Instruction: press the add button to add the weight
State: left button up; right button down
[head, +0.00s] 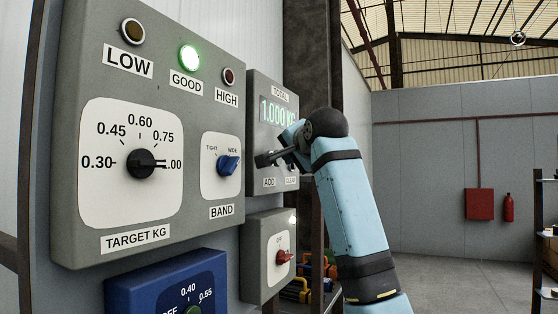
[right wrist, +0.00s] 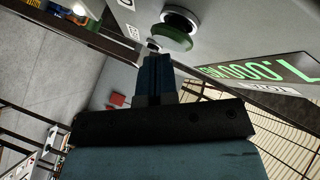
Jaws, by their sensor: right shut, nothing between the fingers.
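The total panel (head: 257,90) is a grey box whose lit display (head: 277,112) reads about 1.000 KG. The ADD label (head: 269,183) is at its lower left. My right gripper (head: 262,160) is shut and empty, just in front of the panel above that label. In the right wrist view a round green button (right wrist: 172,38) with a silver ring stands out from the panel. The shut fingertips (right wrist: 152,47) are beside it; I cannot tell whether they touch. In the head view the button is hidden or too small to make out. My left gripper is out of view.
A larger grey panel (head: 90,65) on the left has a lit green GOOD lamp (head: 189,58), a target dial (head: 140,163) and a blue band knob (head: 228,166). A small box with a red switch (head: 283,257) is below. Open floor (head: 440,262) lies right.

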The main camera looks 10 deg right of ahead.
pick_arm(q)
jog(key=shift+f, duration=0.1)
pick_arm(e)
jog(key=shift+s+d, duration=0.25)
jog(key=shift+d, duration=0.1)
pick_arm(q)
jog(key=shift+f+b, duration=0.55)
jog(key=shift+b, duration=0.05)
pick_arm(e)
jog(key=s+d, duration=0.2)
jog(key=d, duration=0.2)
jog(key=shift+s+d, duration=0.1)
jog(key=shift+s, duration=0.3)
